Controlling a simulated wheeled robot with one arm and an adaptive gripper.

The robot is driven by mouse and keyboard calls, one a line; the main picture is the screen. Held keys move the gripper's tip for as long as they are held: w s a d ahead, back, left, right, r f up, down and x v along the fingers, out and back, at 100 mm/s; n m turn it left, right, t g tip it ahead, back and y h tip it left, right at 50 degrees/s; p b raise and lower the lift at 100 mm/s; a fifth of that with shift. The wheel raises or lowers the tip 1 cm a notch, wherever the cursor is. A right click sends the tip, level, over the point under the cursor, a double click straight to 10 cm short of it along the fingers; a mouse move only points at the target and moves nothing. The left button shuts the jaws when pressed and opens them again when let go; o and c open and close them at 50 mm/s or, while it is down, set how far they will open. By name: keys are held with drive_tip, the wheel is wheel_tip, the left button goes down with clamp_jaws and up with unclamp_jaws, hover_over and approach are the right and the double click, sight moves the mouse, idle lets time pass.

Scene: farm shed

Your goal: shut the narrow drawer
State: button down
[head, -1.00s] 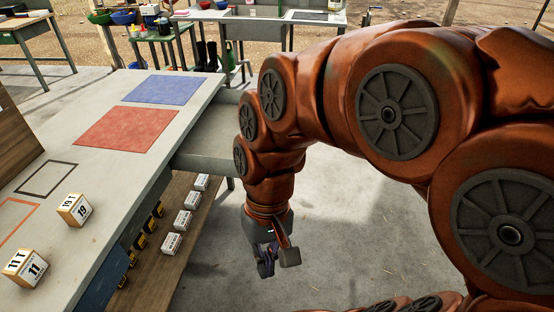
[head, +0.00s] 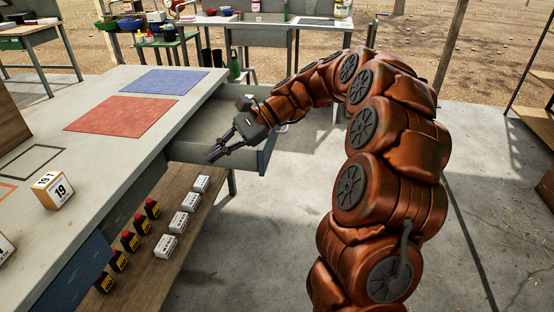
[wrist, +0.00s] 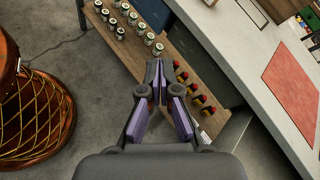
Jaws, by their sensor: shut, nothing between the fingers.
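The open drawer (head: 185,150) sticks out to the right from under the grey workbench top (head: 110,135) in the head view. Its blue-grey front panel (head: 266,158) faces right, and my arm and gripper cover part of it. My gripper (head: 212,154) is shut and empty. Its wrist lies across the front-panel end, and its purple fingers point left, in front of the drawer's inside as seen from the head. I cannot tell whether it touches the drawer. In the wrist view the shut fingers (wrist: 156,80) show above the lower shelf.
A wooden lower shelf (head: 150,265) holds white boxes (head: 182,221) and dark red-topped bottles (head: 130,240). A numbered block (head: 55,190), a red mat (head: 120,115) and a blue mat (head: 165,80) are on the bench. The concrete floor right of the drawer is clear.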

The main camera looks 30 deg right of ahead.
drive_tip(key=w+d+f+m+t+y+b, duration=0.25)
drive_tip(key=w+d+f+m, duration=0.2)
drive_tip(key=w+d, duration=0.4)
drive_tip(key=m+t+h+b, duration=0.2)
drive_tip(key=m+t+b, duration=0.6)
drive_tip(key=t+b, duration=0.1)
approach(269, 148)
drive_tip(key=b+x, duration=0.3)
drive_tip(key=x, duration=0.4)
drive_tip(key=shift+w+f+b, duration=0.15)
drive_tip(key=shift+w+b, duration=0.05)
drive_tip(key=shift+b, duration=0.1)
